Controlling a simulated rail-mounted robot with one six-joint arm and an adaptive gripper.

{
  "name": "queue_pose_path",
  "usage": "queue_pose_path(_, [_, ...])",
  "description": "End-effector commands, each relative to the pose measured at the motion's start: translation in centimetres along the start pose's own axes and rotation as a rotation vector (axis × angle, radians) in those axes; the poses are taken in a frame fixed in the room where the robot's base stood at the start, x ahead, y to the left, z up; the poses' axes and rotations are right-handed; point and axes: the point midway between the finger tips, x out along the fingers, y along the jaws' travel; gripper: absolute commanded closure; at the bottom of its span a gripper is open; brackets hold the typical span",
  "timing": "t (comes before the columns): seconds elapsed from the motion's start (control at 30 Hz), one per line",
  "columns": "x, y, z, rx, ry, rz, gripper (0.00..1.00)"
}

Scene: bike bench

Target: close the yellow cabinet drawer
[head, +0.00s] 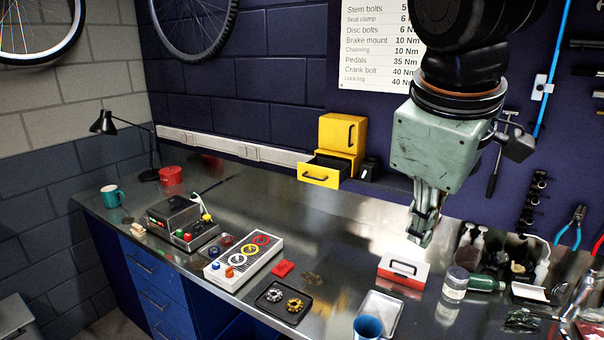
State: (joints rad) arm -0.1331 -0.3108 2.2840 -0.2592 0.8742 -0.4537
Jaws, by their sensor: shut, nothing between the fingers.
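The small yellow cabinet (343,131) stands at the back of the bench against the wall. Its lower yellow drawer (319,175) is pulled out toward the front left, and its dark inside shows from above. The upper front with a dark handle is flush with the cabinet. My gripper (421,238) hangs to the right of the drawer and nearer the camera, pointing down above the bench. Its fingers are together and hold nothing. It is apart from the drawer and the cabinet.
A red and white box (402,270) sits below my gripper. A black tray with rings (283,301), a console with coloured rings (243,260) and a red block (283,268) lie in front. Jars and bottles crowd the right. The bench between drawer and gripper looks clear.

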Motion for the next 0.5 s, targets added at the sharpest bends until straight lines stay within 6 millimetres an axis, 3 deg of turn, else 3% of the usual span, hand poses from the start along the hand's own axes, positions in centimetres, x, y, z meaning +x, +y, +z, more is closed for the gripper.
queue_pose_path(0.5, [1.4, 5.8, -9.4, -0.461, -0.054, 0.071, 1.0])
